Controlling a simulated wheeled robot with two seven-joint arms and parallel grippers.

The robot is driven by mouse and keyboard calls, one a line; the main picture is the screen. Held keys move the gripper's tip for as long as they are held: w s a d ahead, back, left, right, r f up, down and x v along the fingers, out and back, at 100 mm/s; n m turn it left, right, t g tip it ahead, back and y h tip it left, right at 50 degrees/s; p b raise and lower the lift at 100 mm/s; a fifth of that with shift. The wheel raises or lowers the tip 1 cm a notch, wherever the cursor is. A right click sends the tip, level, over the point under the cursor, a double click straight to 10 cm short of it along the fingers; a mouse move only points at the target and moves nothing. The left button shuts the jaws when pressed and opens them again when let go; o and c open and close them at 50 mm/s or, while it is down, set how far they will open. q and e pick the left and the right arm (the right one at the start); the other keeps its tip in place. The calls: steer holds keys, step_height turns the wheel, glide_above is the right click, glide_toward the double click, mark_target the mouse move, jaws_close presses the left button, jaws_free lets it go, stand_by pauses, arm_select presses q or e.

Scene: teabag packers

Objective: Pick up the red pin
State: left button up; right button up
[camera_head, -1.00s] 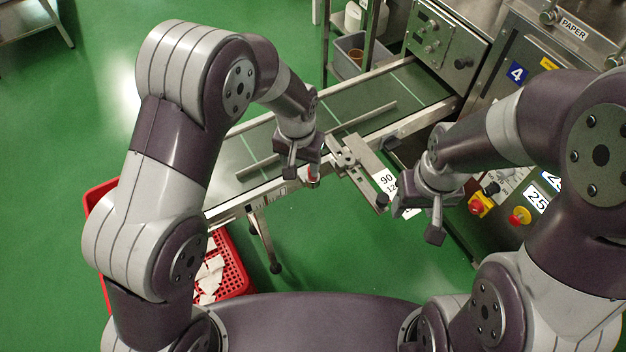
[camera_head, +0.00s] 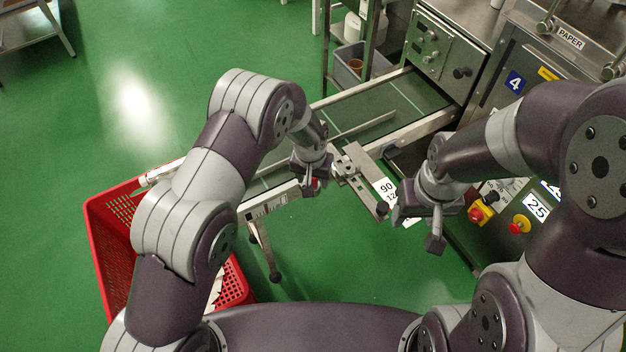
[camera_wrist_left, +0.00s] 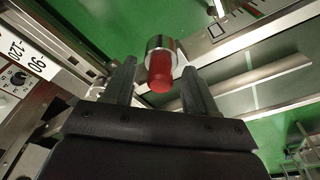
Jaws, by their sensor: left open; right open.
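The red pin (camera_wrist_left: 160,72) shows in the left wrist view as a red cylinder with a shiny metal collar, just beyond and between the tips of my open left gripper (camera_wrist_left: 158,75). I cannot tell whether the fingers touch it. In the head view a small part of the red pin (camera_head: 316,184) shows at the conveyor's near rail, beside my left gripper (camera_head: 310,182), which covers part of it. My right gripper (camera_head: 420,228) is open and empty, to the right of the plate marked 90.
The conveyor (camera_head: 400,95) runs back to the machine. A metal bracket with a marked plate (camera_head: 386,188) sticks out from its rail, close to both grippers. A red crate (camera_head: 112,225) stands at left. Red and yellow buttons (camera_head: 520,224) are at right.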

arm_select(q)
steer(key=shift+r, duration=0.1)
steer(key=c, duration=0.5)
jaws_close()
steer(key=shift+r, duration=0.1)
steer(key=shift+r, duration=0.3)
steer(key=r, duration=0.2)
steer(key=d+r, duration=0.1)
steer(key=r, duration=0.1)
steer(key=shift+s, duration=0.25)
steer(key=s+d+r, duration=0.5)
steer(key=d+r, duration=0.1)
steer(key=d, duration=0.3)
steer(key=shift+s+r+b, duration=0.15)
steer(key=shift+s+b, duration=0.15)
